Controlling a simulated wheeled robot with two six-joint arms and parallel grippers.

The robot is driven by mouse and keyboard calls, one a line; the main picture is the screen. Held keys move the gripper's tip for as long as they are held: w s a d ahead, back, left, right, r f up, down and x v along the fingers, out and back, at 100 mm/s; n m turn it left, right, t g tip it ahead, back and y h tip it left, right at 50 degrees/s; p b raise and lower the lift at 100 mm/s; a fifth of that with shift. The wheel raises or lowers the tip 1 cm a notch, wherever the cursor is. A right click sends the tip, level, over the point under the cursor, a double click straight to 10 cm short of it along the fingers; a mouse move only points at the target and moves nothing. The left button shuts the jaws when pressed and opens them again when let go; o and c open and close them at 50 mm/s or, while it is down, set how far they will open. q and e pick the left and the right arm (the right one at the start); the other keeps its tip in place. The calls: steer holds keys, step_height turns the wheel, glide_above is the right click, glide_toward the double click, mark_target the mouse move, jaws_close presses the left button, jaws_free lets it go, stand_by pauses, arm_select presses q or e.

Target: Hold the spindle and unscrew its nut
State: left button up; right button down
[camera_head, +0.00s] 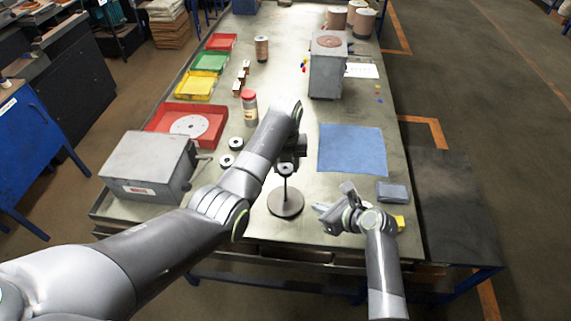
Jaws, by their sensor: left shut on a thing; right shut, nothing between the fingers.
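The spindle (286,190) stands upright on a round dark base (287,204) near the table's front. A small dark round piece, likely the nut (285,169), shows at its top. My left gripper (287,160) comes in from above and behind, shut on the upper part of the spindle; the arm and wrist hide part of the grip, so the exact contact is not clear. My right gripper (325,212) is shut and empty, low over the table to the right of the spindle base and apart from it.
A grey machine box (150,165) stands at the left front, with a red tray (160,120) holding a pale disc behind it. A blue mat (352,150), a grey box (393,192) and a yellow block (400,222) are right.

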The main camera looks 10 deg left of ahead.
mark_target(286, 169)
arm_select(q)
steer(key=shift+r, duration=0.1)
steer(key=shift+r, duration=1.7)
